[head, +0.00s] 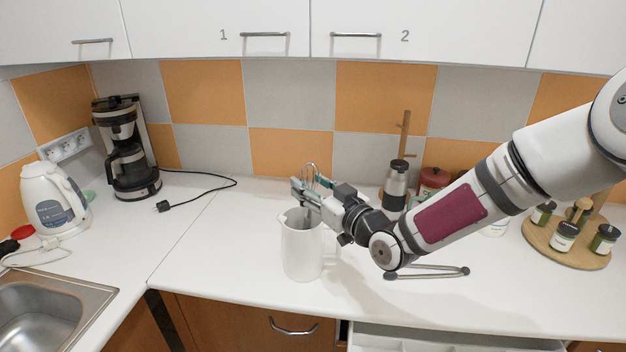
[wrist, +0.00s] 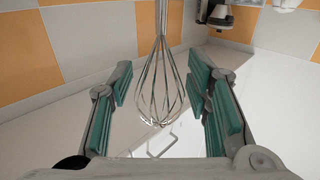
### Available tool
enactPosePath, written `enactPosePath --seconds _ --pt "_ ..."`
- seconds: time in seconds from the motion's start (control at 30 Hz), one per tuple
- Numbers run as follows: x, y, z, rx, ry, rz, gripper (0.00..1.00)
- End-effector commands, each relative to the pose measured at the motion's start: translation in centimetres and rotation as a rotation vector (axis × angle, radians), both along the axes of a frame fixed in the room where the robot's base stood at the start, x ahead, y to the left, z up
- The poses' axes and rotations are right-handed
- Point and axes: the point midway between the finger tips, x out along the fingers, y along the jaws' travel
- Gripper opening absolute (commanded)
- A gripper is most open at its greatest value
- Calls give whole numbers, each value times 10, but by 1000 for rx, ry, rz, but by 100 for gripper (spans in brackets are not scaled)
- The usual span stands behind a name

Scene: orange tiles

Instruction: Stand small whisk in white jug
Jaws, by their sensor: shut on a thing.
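The small whisk (head: 312,170) shows its wire loops above my gripper's fingers in the head view. In the wrist view, which appears upside down, the whisk (wrist: 158,88) has its wires between the green finger pads and its handle running to the top edge. My gripper (head: 307,192) is shut on the whisk, just above the mouth of the white jug (head: 303,250). The jug stands upright on the counter. A grey part shows at the jug's mouth; I cannot tell how deep the whisk's handle reaches. My gripper (wrist: 160,98) also shows in the wrist view.
A dark tong-like utensil (head: 428,273) lies right of the jug, below my arm. A round board (head: 567,246) holds jars at right.

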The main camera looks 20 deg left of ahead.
Motion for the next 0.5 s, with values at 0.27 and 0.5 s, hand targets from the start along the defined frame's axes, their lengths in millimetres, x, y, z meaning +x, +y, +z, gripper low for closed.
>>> enactPosePath --seconds 0.27,0.5 --pt "0 0 -21 0 2 1 16" --pt "0 0 -32 1 1 0 16"
